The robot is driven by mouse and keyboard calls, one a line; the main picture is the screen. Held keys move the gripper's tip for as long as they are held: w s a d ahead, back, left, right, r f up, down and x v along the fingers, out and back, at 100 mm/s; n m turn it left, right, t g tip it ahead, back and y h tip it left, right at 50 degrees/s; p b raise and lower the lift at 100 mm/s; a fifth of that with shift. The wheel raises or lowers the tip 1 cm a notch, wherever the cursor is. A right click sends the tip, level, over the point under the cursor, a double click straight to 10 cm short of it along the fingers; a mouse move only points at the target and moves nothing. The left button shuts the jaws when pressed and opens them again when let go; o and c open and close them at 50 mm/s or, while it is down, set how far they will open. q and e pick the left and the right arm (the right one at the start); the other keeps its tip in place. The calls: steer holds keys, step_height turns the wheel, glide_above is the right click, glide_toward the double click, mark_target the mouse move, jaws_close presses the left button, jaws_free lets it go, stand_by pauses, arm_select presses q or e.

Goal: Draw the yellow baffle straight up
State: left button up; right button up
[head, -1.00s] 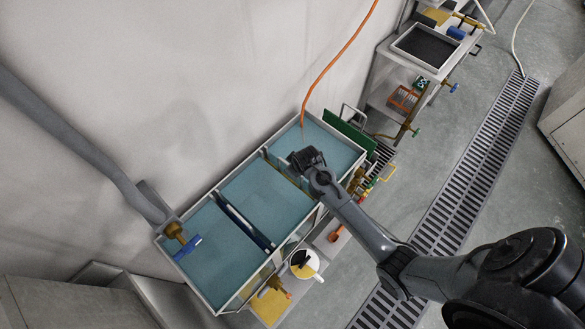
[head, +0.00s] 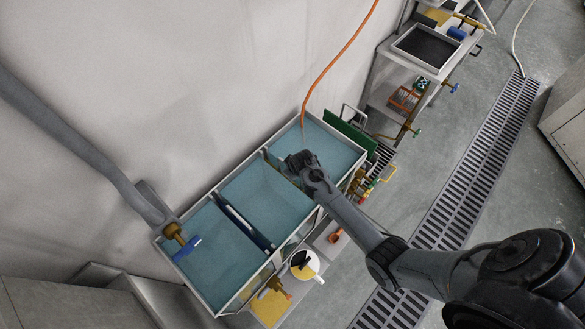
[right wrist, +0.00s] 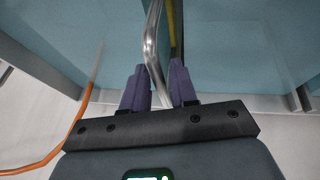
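The yellow baffle shows as a narrow yellow strip (right wrist: 172,22) at the top of the right wrist view, between two blue-green tank bays. A bent bare-metal rod (right wrist: 152,48) runs beside it and down between my right gripper's purple fingers. My right gripper (right wrist: 160,88) is open, with a finger on each side of the rod; I cannot tell whether either touches it. In the head view, my right gripper (head: 298,160) is over the divider between the middle and right bays of the tank (head: 237,263), and hides most of the baffle. My left gripper is not in view.
A dark divider (head: 246,226) separates the left and middle bays. A brass valve with a blue handle (head: 187,247) hangs over the left bay. An orange hose (head: 340,60) drops into the right bay, near a green panel (head: 350,134). A white bucket (head: 305,266) stands in front.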

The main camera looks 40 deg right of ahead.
jaws_close()
stand_by(1.0)
